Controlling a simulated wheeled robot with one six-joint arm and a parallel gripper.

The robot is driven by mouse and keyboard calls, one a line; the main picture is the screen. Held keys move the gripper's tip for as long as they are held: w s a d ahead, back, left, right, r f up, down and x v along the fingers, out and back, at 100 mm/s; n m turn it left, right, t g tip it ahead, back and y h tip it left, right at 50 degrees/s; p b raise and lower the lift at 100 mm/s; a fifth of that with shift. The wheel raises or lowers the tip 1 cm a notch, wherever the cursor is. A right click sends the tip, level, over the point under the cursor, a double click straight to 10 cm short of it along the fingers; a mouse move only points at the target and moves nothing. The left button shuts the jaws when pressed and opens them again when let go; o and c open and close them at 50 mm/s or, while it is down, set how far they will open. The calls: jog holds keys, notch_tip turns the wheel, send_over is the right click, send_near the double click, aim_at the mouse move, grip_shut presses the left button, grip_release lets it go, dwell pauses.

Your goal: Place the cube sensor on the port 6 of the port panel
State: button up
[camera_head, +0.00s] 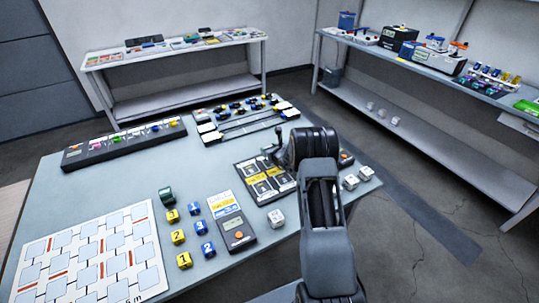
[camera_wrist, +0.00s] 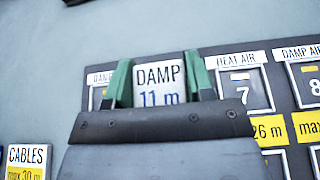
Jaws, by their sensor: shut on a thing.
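My gripper (camera_wrist: 160,84) shows in the wrist view with green fingertips on both sides of a white cube sensor (camera_wrist: 159,76) marked "DAMP 11 m". The cube is held in front of the black port panel (camera_wrist: 206,53). Port 7 (camera_wrist: 243,91), labelled "HEAT AIR", lies just right of the cube, and port 8 (camera_wrist: 311,82), labelled "DAMP AIR", is at the right edge. The port behind the cube is mostly hidden, its number unreadable. In the head view the port panel (camera_head: 241,168) lies on the table, partly behind my arm; the held cube cannot be made out there.
A handheld meter (camera_head: 232,221), yellow cubes (camera_head: 178,237) and blue cubes (camera_head: 194,208) are left of the panel. A grey rack (camera_head: 243,122) lies behind it.

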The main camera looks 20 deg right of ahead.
jog(key=shift+w+f, duration=0.25)
jog(key=shift+f, duration=0.05)
notch_tip(320, 180, down, 3)
jog(key=shift+w+d+r+p, duration=0.1)
jog(key=shift+w+d+p, duration=0.05)
jog(key=shift+p, duration=0.45)
jog(key=shift+f, duration=0.35)
jog(key=shift+f, duration=0.15)
jog(key=o, duration=0.9)
